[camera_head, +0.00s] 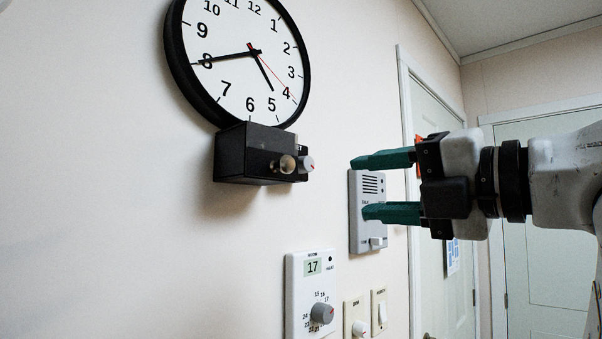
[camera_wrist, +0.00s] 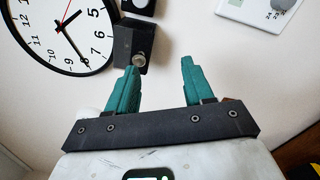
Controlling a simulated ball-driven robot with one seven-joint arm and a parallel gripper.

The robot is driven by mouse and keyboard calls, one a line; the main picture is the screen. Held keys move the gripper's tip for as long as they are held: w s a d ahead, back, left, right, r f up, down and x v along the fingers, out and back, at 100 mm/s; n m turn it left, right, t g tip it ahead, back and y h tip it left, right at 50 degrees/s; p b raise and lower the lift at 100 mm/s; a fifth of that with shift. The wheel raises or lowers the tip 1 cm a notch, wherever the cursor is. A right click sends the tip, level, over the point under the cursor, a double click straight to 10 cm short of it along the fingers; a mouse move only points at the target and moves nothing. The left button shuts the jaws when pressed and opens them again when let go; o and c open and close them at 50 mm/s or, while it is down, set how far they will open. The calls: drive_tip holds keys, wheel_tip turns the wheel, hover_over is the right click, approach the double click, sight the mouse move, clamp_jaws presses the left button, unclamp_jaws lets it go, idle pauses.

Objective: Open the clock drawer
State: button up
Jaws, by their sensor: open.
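A round wall clock (camera_head: 235,75) with a black rim hangs on the wall, upper left in the head view; it also shows at the upper left of the wrist view (camera_wrist: 65,30). A small black drawer box (camera_head: 240,160) sits directly under the clock. In the wrist view the box (camera_wrist: 130,42) and the knob (camera_wrist: 138,60) lie just beyond the left fingertip. My gripper (camera_head: 358,187) has green fingers, is open and empty, and is to the right of the drawer, apart from it.
A grey intercom panel (camera_head: 368,235) is on the wall behind my fingers. Below are a thermostat (camera_head: 300,300) with a dial and small switch plates (camera_head: 356,310), (camera_head: 380,300). A door (camera_head: 440,110) stands to the right. The wall left of the drawer is bare.

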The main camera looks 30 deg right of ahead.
sight(291, 164)
drive_tip(key=s+a+r+n, duration=0.3)
drive_tip(key=n, duration=0.1)
drive_tip(key=p+x, duration=0.2)
drive_tip(key=x, duration=0.8)
drive_tip(key=shift+w+a+r, duration=0.1)
drive_tip(key=shift+w+a, duration=0.05)
drive_tip(key=shift+w, duration=0.15)
drive_tip(key=shift+c, duration=0.5)
clamp_jaws()
